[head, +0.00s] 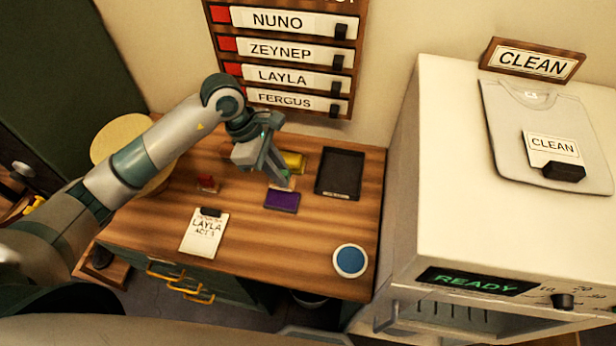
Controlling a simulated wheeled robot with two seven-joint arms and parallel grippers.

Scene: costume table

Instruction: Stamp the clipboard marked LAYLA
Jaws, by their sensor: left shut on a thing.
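The clipboard marked LAYLA (204,236) lies on the wooden table at the front left, with a dark clip at its top edge. No stamp mark can be made out on it. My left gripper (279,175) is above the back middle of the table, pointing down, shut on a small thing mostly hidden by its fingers. A pale edge of that thing shows just behind the purple pad (282,201); I cannot tell whether it touches anything. A small red object, perhaps a stamp (207,184), stands behind the clipboard. My right gripper is not in view.
A yellow object (294,161) lies behind the gripper, beside a black tray (340,174). A blue round pad (350,261) is at the front right. A name board (284,76) hangs behind. A white machine (440,200) stands at right. The table front middle is clear.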

